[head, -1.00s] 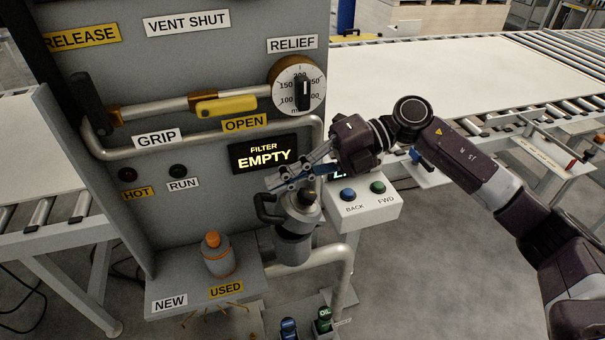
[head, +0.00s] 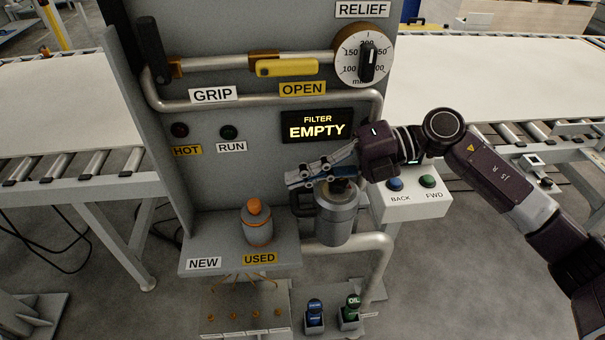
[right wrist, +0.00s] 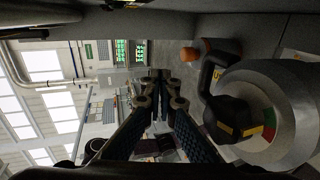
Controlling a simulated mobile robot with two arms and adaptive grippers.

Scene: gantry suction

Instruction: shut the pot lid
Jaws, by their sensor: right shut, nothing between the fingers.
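The grey pot (head: 337,222) hangs on the front of the panel, to the right of the small shelf. A dark handle (head: 299,204) stands out on its left side. The pot's top is partly hidden behind my right gripper (head: 289,178), so the head view does not show clearly how the lid sits. My right gripper is shut and empty, its fingers reaching left across the pot's top. In the right wrist view the shut fingers (right wrist: 162,84) are beside the round grey pot (right wrist: 285,85), with a black handle (right wrist: 213,80) between them. My left gripper is not in view.
An orange-topped canister (head: 257,225) stands on the shelf above the USED label. The FILTER display (head: 317,126) reads EMPTY. A button box (head: 412,195) is right of the pot, close under my arm. A pipe (head: 375,250) runs below. Blue and green bottles stand lower down.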

